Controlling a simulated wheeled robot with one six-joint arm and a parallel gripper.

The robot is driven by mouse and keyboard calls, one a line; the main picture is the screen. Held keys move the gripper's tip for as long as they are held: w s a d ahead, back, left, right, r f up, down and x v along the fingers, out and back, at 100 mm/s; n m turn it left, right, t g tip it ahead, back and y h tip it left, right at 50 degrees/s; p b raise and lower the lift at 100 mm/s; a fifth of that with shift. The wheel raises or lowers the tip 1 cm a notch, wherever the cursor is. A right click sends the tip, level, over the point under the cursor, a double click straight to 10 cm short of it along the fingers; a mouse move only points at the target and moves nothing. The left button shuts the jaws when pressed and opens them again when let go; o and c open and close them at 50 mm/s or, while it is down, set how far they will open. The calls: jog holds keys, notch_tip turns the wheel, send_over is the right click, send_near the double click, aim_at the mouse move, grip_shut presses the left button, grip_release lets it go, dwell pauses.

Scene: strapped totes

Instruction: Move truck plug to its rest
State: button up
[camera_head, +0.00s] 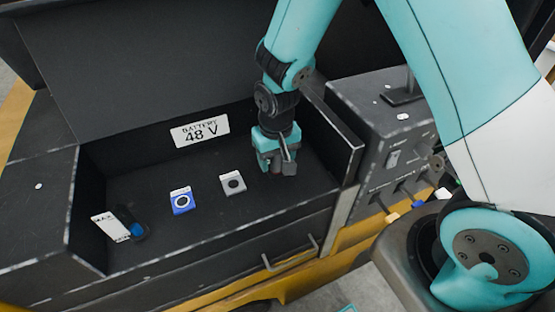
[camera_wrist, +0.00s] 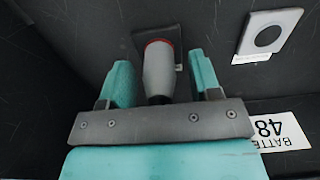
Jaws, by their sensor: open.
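In the wrist view a light grey plug (camera_wrist: 158,72) with a red ring at its far end stands against a dark square plate (camera_wrist: 172,36). I take it to be the truck plug. My gripper (camera_wrist: 163,68) is open, with one teal finger on each side of the plug and gaps visible. In the head view my gripper (camera_head: 275,158) is down at the right end of the black tray, and it mostly hides the plug. A grey square plate with a dark round centre (camera_head: 233,183) lies just left of it and also shows in the wrist view (camera_wrist: 247,48).
A blue square plate with a ringed hole (camera_head: 181,201) lies farther left. A black, blue-ended piece (camera_head: 130,221) is beside a white label (camera_head: 108,227). A "BATTERY 48 V" sign (camera_head: 200,131) is on the back wall. A grey control box (camera_head: 385,140) stands right of the tray.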

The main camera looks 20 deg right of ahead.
jog(key=shift+s+d+f, duration=0.15)
jog(key=shift+s+f, duration=0.35)
jog(key=shift+f, duration=0.35)
grip_shut()
jog(key=shift+r, duration=0.2)
jog(key=shift+w+r+p, duration=0.2)
jog(key=shift+r+p, duration=0.8)
jog(key=shift+r, duration=0.05)
jog(key=shift+w+r+p, duration=0.2)
jog(key=shift+r+p, duration=0.75)
jog(key=shift+r, duration=0.1)
jog(key=shift+r+p, duration=0.75)
jog(key=shift+r, duration=0.25)
jog(key=shift+r, duration=0.1)
notch_tip(320, 180, up, 6)
jog(key=p, duration=0.4)
jog(key=shift+p, duration=0.4)
